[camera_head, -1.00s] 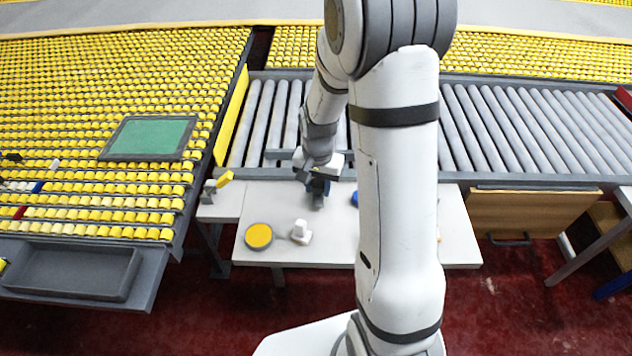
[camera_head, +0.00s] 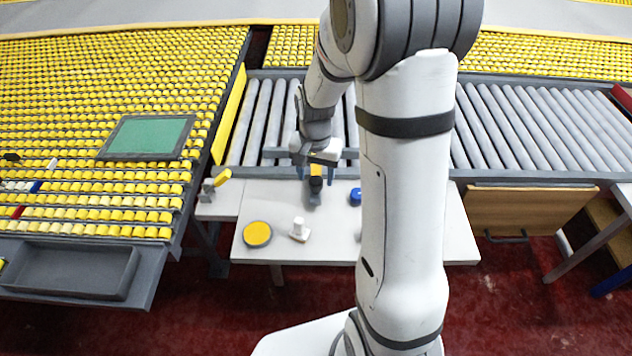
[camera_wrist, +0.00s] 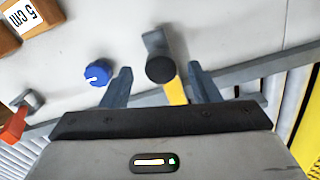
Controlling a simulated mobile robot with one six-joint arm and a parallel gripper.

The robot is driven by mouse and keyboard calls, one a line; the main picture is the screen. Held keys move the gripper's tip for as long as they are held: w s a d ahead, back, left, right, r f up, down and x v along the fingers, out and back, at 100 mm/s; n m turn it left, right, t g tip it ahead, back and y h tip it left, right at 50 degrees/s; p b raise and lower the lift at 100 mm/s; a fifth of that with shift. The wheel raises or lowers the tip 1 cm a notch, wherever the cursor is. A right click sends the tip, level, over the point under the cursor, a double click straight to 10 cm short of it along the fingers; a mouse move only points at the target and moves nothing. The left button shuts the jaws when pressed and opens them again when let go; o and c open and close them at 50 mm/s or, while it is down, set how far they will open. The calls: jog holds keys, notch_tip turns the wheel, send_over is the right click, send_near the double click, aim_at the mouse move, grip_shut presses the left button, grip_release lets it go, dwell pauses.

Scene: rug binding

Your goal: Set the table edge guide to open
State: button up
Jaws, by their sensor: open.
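A lever with a grey base, a round black knob end and a yellow arm (camera_wrist: 175,92) stands at the back of the white table, and its black end (camera_head: 315,185) shows in the head view. My gripper (camera_head: 316,176) is open above it. In the wrist view the black end and yellow arm appear between the two blue-grey fingers of my gripper (camera_wrist: 162,82), with gaps on both sides. A long grey bar (camera_wrist: 255,70) runs along the table's back edge. No label marks which part is the edge guide, and its setting cannot be read.
A blue knob (camera_head: 355,196) is right of the lever. A yellow-topped disc (camera_head: 257,233) and a white piece (camera_head: 299,230) lie nearer the front. A yellow-handled bracket (camera_head: 210,188) is at the left. A red-handled one (camera_wrist: 18,122) shows in the wrist view.

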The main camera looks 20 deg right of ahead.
jog(key=shift+r, duration=1.75)
